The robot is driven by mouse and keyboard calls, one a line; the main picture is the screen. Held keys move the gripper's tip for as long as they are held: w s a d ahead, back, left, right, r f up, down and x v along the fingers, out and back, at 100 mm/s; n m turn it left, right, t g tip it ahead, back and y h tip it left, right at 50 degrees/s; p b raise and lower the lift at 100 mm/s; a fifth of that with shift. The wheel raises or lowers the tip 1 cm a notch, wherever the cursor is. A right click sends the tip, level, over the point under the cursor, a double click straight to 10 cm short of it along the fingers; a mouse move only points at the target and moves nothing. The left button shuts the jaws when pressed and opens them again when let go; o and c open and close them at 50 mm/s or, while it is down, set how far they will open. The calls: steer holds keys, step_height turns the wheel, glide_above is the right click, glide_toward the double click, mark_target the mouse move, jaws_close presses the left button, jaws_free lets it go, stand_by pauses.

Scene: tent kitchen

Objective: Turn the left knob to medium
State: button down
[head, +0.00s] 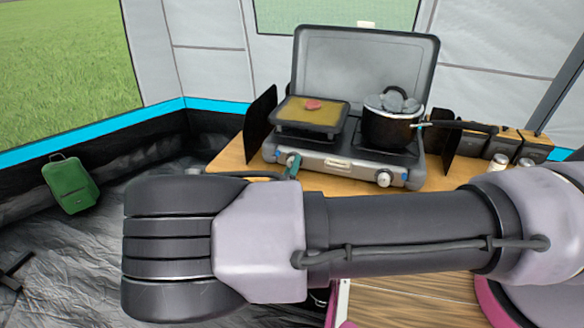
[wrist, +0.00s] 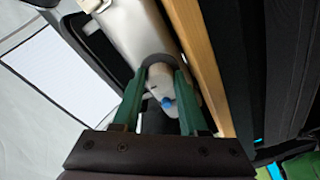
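The stove (head: 335,168) is a grey two-burner camping stove with its lid raised. Its left knob (wrist: 161,77) is pale with a blue mark, seen in the wrist view on the silver front panel. My gripper (wrist: 161,84) has two green fingers, one on each side of that knob. The fingers look open, with small gaps beside the knob; contact cannot be made out. In the head view the green fingertips (head: 292,165) are at the left knob and partly cover it. The right knob (head: 384,178) is white and free.
A griddle pan (head: 312,126) with a pink piece of food sits on the left burner. A black pot (head: 390,128) sits on the right burner, its handle pointing right. Shakers (head: 498,162) and dark containers (head: 535,147) stand to the right. A green bag (head: 70,185) is on the floor.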

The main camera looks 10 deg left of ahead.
stand_by(0.3)
steer(key=n, duration=0.5)
steer(key=shift+n+g, duration=0.3)
steer(key=n+h, duration=0.1)
steer(key=n, duration=0.4)
steer(key=shift+r, duration=0.15)
steer(key=n, duration=0.5)
steer(key=shift+a+h, duration=0.15)
steer(key=shift+h, duration=0.15)
steer(key=n, duration=0.4)
steer(key=shift+a+n+h, duration=0.1)
steer(key=shift+n+h, duration=0.2)
steer(key=shift+n, duration=0.1)
steer(key=c, duration=0.7)
jaws_free()
steer(key=shift+r, duration=0.1)
